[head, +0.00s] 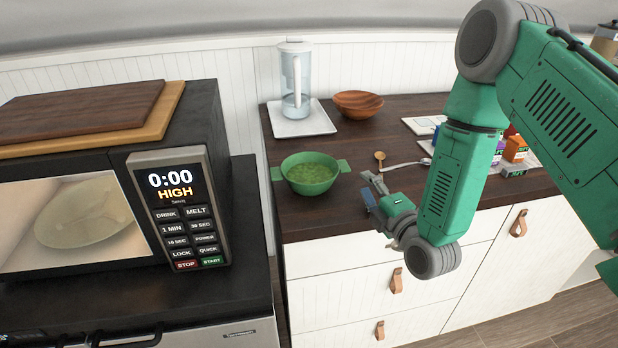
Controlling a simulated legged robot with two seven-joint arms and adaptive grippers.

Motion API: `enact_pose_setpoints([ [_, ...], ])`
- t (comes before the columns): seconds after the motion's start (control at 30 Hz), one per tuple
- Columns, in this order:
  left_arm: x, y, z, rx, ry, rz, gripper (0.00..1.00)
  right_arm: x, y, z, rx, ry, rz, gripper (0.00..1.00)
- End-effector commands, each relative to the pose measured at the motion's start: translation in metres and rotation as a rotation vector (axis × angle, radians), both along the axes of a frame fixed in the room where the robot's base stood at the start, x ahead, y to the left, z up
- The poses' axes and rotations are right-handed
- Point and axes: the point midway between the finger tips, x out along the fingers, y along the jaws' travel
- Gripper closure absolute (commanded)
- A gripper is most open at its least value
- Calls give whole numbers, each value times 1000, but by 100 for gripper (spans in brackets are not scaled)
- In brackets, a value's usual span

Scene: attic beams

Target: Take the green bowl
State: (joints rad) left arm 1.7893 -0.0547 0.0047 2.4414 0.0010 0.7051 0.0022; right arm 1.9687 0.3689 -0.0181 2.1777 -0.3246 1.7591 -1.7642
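The green bowl (310,174) has two side handles and holds a green, soup-like content. It stands upright near the front left of the dark wooden counter (340,218). My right gripper (367,189) is just to the right of the bowl, near the counter's front edge. Its two fingers point left toward the bowl and look apart, with nothing seen between them. It appears clear of the bowl's right handle. My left gripper is not in view.
A water pitcher (296,82) on a white tray (301,123) and a brown wooden bowl (358,104) stand behind. A wooden spoon (380,157) and a metal spoon (405,164) lie right of the bowl. A microwave (188,217) is at left.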

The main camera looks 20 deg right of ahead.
Motion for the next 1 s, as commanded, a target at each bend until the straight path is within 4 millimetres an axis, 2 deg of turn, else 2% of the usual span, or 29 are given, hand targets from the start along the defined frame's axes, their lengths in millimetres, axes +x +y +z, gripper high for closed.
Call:
enact_pose_setpoints([
  [0.1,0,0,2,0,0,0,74,20,-2,0,1,-2,-1,69],
  [0.37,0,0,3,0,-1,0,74,39,-2,1,2,-1,0,69],
  [0.63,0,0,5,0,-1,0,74,79,-2,1,1,-1,0,69],
  [0.77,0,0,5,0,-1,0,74,86,-2,0,1,1,0,69],
  [0.97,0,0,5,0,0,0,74,87,-3,0,2,2,0,69],
  [1.0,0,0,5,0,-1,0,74,87,-3,0,2,2,0,83],
])
